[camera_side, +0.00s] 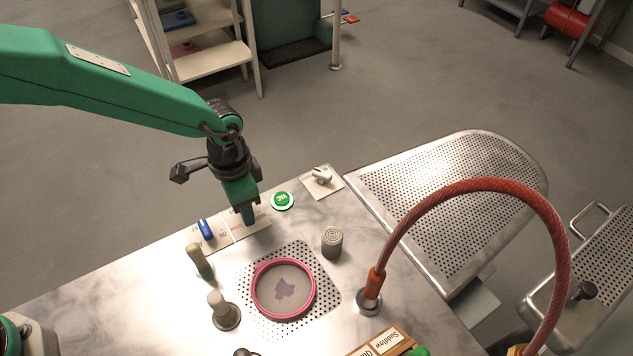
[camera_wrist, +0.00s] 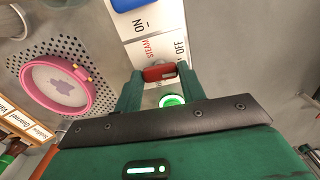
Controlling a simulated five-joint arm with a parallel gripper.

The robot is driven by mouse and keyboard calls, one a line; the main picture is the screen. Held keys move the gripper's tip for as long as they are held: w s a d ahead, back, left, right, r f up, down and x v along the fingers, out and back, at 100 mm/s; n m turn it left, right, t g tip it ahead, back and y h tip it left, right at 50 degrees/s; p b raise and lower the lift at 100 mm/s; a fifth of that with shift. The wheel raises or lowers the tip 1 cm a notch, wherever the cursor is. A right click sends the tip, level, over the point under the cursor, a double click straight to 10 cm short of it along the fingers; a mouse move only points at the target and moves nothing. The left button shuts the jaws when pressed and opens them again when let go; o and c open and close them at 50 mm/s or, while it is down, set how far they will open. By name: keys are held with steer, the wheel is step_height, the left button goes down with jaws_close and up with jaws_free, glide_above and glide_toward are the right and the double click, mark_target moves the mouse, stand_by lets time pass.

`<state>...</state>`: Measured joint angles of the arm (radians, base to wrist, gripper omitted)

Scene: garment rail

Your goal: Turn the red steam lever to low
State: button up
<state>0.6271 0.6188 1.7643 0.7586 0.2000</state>
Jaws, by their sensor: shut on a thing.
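The red steam lever (camera_wrist: 159,72) sits between my two green fingers in the wrist view, and my gripper (camera_wrist: 160,78) is shut on it. The white plate beside the lever (camera_wrist: 148,47) carries the word STEAM, with OFF printed at its right; no word "low" is readable. In the side view my gripper (camera_side: 248,217) points down onto the white label plate (camera_side: 246,232), and its fingers hide the red lever there. I cannot tell the lever's exact setting.
A blue lever (camera_side: 205,229) is left of my gripper. A lit green button (camera_side: 282,200) and a white switch (camera_side: 321,175) are to its right. A pink-rimmed round hoop (camera_side: 256,303), knobs (camera_side: 199,260) and a grey roll (camera_side: 332,242) stand nearer. A red hose (camera_side: 470,186) arches at right.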

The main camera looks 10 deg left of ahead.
steer(key=shift+m, duration=0.3)
steer(key=m, duration=0.4)
steer(key=shift+m, duration=1.9)
steer(key=shift+r, duration=0.1)
steer(key=o, duration=1)
steer(key=shift+r, duration=3.9)
